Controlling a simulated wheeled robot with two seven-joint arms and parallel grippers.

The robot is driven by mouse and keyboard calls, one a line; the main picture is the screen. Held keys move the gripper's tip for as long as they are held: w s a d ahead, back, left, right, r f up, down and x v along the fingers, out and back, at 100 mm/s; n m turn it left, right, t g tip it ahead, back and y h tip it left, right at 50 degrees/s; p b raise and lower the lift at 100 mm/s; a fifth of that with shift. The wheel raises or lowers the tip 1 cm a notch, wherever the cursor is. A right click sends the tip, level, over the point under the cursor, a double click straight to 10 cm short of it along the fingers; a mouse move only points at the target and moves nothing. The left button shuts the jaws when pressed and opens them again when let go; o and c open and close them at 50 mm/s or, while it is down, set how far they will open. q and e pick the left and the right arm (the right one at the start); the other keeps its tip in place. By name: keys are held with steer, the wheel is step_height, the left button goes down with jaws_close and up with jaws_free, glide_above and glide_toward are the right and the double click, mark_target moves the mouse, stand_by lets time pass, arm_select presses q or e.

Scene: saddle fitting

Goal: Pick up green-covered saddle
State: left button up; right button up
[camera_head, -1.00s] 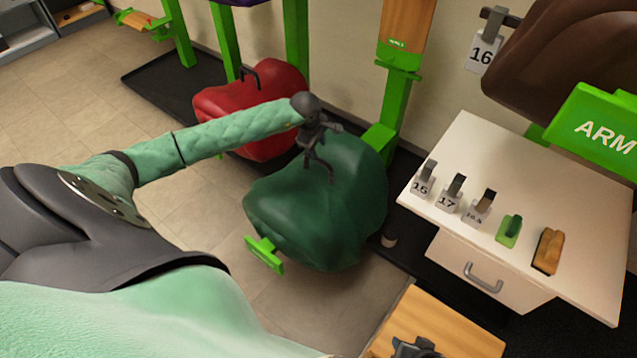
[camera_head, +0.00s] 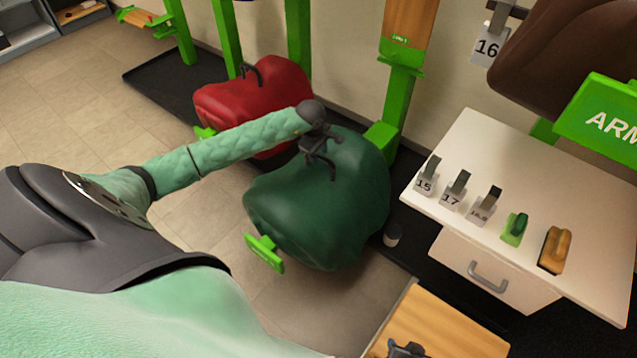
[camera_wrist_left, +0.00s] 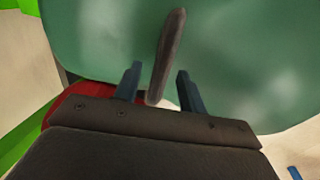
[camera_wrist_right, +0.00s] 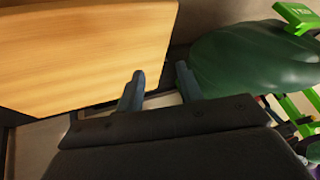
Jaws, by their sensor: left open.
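The green-covered saddle (camera_head: 325,215) hangs on a green rack bracket in the middle of the head view. Its cover has a dark handle loop on top. My left gripper (camera_head: 322,160) is over the top of the cover at that handle. In the left wrist view the handle (camera_wrist_left: 166,55) stands between the two open fingers (camera_wrist_left: 157,82), with no clear contact. My right gripper (camera_head: 408,350) is low in the head view, near a wooden top. In the right wrist view its fingers (camera_wrist_right: 160,85) are apart and empty; the green-covered saddle (camera_wrist_right: 255,60) shows beyond them.
A red-covered saddle (camera_head: 255,105) hangs left of the green one, behind my left forearm. A white cabinet (camera_head: 530,190) with numbered gauges and brushes stands right. A brown saddle (camera_head: 560,50) is at upper right. The wooden top (camera_head: 440,325) is in front. Floor is open at left.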

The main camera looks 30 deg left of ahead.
arm_select(q)
steer(key=shift+w+f, duration=0.15)
steer(key=shift+f, duration=0.8)
arm_select(e)
steer(key=shift+a+f+t, duration=0.1)
steer(key=shift+f+t, duration=0.2)
steer(key=shift+f, duration=1.35)
arm_select(q)
jaws_close()
steer(key=shift+r, duration=0.1)
arm_select(e)
steer(key=shift+w, duration=0.1)
